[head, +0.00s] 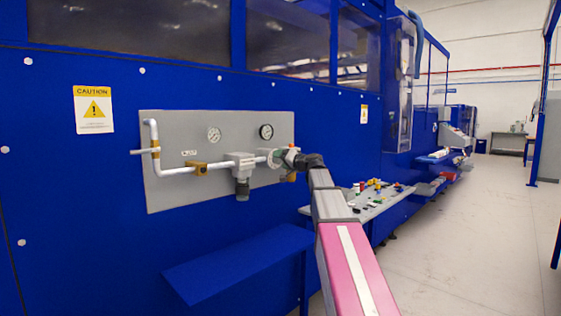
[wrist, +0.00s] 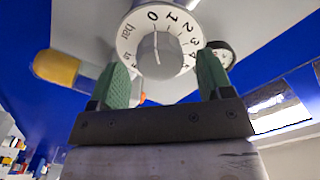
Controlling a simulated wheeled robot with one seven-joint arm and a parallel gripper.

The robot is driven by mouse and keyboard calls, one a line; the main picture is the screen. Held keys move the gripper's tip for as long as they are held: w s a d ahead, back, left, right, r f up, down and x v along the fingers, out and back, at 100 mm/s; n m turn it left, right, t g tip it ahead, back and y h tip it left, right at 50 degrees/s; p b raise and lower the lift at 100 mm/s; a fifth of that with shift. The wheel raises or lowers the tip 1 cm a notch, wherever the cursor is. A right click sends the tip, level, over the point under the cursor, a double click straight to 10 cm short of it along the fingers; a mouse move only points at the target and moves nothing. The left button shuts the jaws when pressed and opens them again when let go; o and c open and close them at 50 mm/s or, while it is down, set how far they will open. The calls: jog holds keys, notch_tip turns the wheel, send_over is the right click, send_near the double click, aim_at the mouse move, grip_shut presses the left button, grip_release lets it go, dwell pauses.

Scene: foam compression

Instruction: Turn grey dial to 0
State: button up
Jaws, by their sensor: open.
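The grey dial (wrist: 161,56) is a round knob at the centre of a white scale plate marked "bar" with numbers from 0 upward, in the wrist view. A thin dark line shows on the knob, but I cannot tell for certain which number it marks. My gripper (wrist: 164,66) is open, with one green finger on each side of the knob. The fingers look apart from the knob, though the depth is hard to judge. In the head view my gripper (head: 286,158) is at the right end of the pipe on the grey panel, and largely hides the dial.
The grey panel (head: 165,190) carries two gauges (head: 266,131), a white pipe (head: 180,171) and a filter unit (head: 242,172). A blue shelf (head: 235,262) juts out below. Open floor lies at right.

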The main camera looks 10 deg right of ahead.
jog(key=v, duration=0.9)
jog(key=shift+s+d, duration=0.15)
jog(key=shift+s, duration=0.15)
jog(key=s+a+f+g+h, duration=0.1)
jog(key=s+a+f+g, duration=0.15)
jog(key=f, duration=0.85)
jog(key=s+a+f+g+h, duration=0.2)
jog(key=s+f+g, duration=0.15)
jog(key=f, duration=0.85)
jog(key=s+a+f+g+h, duration=0.1)
jog(key=s+a+f+g, duration=0.15)
jog(key=f, duration=0.85)
jog(key=s+f+n+g+h, duration=0.1)
jog(key=s+f+g+h, duration=0.5)
jog(key=s+f, duration=1.4)
jog(key=shift+d+f+n+h, duration=0.3)
jog(key=shift+f, duration=0.65)
jog(key=shift+s, duration=0.1)
